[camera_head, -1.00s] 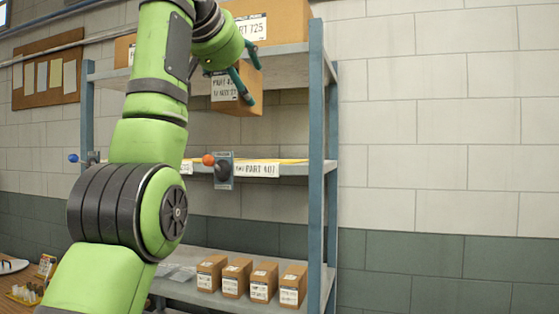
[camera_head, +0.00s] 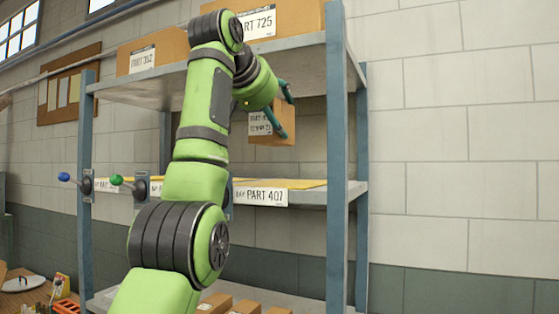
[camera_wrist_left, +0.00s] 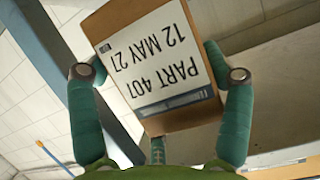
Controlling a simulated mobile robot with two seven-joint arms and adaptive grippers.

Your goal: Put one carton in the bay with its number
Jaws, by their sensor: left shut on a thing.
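My left gripper (camera_head: 286,110) is shut on a brown carton (camera_head: 284,127). It holds the carton below the top shelf and above the middle shelf's PART 407 bay. The bay's label (camera_head: 261,196) on the middle shelf's front edge reads PART 407. The bay floor (camera_head: 305,184) looks yellowish and empty where it shows; my arm hides part of it. My right gripper is not in view.
Blue rack posts (camera_head: 338,150) stand right of the bay. The top shelf (camera_head: 310,46) overhangs it and bears large cartons (camera_head: 262,23). Levers with blue (camera_head: 64,177) and green (camera_head: 116,180) knobs stick out at the left. Small cartons (camera_head: 245,306) stand on the lower shelf.

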